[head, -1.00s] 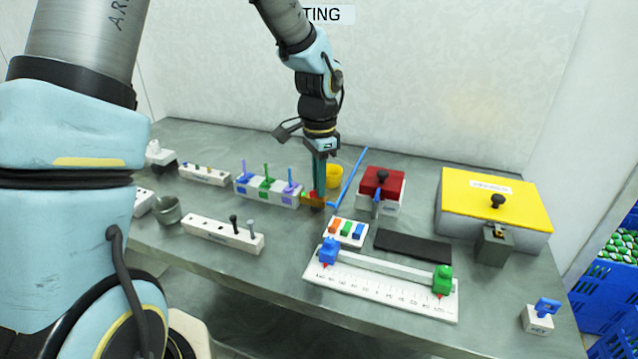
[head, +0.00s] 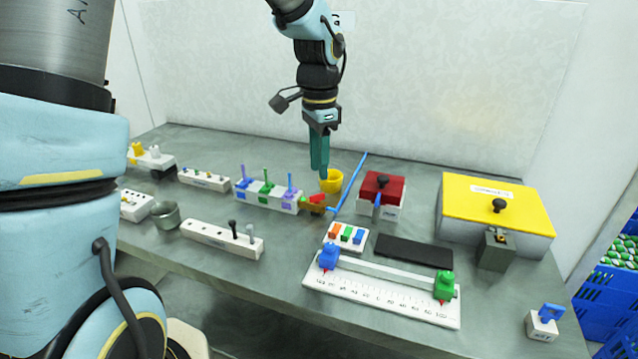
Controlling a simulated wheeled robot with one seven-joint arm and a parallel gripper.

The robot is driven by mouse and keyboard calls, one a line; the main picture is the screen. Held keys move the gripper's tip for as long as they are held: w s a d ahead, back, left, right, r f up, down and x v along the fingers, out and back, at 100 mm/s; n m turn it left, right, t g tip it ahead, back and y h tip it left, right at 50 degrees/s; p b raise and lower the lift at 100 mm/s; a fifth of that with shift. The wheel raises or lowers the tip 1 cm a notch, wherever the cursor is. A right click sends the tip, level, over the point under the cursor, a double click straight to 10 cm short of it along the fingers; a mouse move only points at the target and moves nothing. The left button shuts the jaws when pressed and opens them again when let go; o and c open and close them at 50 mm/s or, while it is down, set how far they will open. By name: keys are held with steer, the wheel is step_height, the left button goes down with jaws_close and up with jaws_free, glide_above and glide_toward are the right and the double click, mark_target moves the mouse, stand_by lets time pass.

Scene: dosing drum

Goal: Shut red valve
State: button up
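The red valve (head: 317,198) is a small red handle on a brass-coloured body at the right end of the white block with purple, green and violet parts. A blue tube meets it on the right. The handle looks to lie roughly along the line of the block and tube, but it is too small to read its exact angle. My gripper (head: 321,174) points down above and slightly behind the valve, apart from it. Its teal fingers overlap in this view, so any gap between them is hidden. No object shows in them.
A yellow cup (head: 332,181) stands right behind the valve. The blue tube (head: 350,184) slants up close by on the right. A red-lidded box (head: 381,189) stands further right. The white block (head: 267,199) with upright coloured stems is close on the left.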

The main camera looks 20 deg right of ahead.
mark_target(317, 198)
steer(key=shift+r, duration=2.2)
steer(key=f, duration=0.3)
steer(key=f+p, duration=0.1)
steer(key=f, duration=0.3)
steer(key=a+f, duration=0.1)
steer(key=f, duration=0.3)
steer(key=shift+p, duration=0.35)
jaws_close()
